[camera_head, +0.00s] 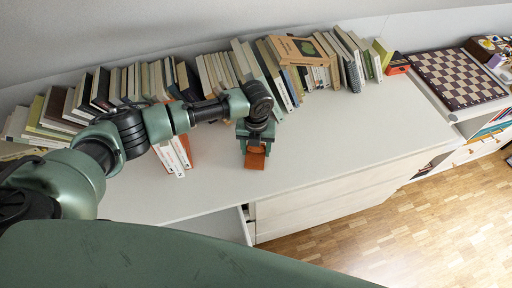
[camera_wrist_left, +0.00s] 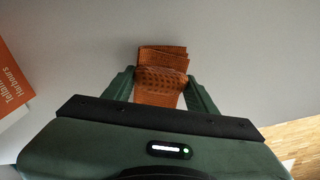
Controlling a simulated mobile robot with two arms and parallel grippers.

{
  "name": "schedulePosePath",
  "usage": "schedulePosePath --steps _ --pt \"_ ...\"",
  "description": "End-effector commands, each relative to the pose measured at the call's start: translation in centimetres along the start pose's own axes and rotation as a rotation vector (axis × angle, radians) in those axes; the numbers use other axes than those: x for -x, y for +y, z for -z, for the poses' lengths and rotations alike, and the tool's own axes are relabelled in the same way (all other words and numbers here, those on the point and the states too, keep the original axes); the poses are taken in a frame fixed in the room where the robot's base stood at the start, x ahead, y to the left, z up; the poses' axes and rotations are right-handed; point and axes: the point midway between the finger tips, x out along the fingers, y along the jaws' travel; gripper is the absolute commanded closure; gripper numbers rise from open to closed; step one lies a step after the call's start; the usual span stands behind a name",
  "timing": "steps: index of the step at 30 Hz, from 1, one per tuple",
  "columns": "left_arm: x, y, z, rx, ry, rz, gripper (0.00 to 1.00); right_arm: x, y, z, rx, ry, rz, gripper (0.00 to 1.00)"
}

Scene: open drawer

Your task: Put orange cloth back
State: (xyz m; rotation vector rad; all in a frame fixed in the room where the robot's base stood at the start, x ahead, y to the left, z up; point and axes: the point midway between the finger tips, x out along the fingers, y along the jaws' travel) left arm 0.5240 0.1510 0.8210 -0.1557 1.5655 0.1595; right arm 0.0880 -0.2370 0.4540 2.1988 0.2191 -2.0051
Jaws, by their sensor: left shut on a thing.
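The orange cloth (camera_head: 255,159) is a small folded piece over the white dresser top. It also shows in the left wrist view (camera_wrist_left: 162,60), with a woven, dotted texture and several folded layers. My left gripper (camera_head: 256,146) comes down from above and is shut on the cloth. In the left wrist view its two green fingers (camera_wrist_left: 160,88) stand on either side of the cloth and pinch it. I cannot tell whether the cloth touches the top. An open drawer (camera_head: 232,222) shows below the front edge, partly hidden by my body. My right gripper is not in view.
A long row of books (camera_head: 130,85) lines the wall behind my arm. White-and-orange books (camera_head: 176,153) lie left of the gripper; one shows in the left wrist view (camera_wrist_left: 12,82). A chessboard (camera_head: 457,77) is at the far right. The dresser top (camera_head: 350,130) right of the gripper is clear.

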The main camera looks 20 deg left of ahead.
Motion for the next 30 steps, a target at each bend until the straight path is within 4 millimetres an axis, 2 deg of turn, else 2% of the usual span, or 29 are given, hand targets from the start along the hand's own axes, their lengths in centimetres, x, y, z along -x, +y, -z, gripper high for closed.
schedulePosePath --steps 8,9,11,23,26,30 --pt "-0.4 0.0 0.0 0.000 0.000 0.000 0.81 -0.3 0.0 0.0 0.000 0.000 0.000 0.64" --pt "-0.3 0.0 0.0 0.000 0.000 0.000 0.35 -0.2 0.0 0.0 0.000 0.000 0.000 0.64" --pt "-0.3 0.0 0.0 0.000 0.000 0.000 0.21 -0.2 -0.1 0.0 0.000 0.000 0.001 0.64" --pt "0.3 0.0 -0.1 0.000 -0.001 0.001 0.21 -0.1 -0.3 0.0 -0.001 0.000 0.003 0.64" --pt "1.6 -0.1 -0.1 -0.002 -0.003 0.002 0.21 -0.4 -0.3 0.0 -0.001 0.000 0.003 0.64" --pt "4.5 -0.1 -0.2 -0.001 -0.005 0.003 0.21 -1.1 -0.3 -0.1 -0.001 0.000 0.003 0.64"
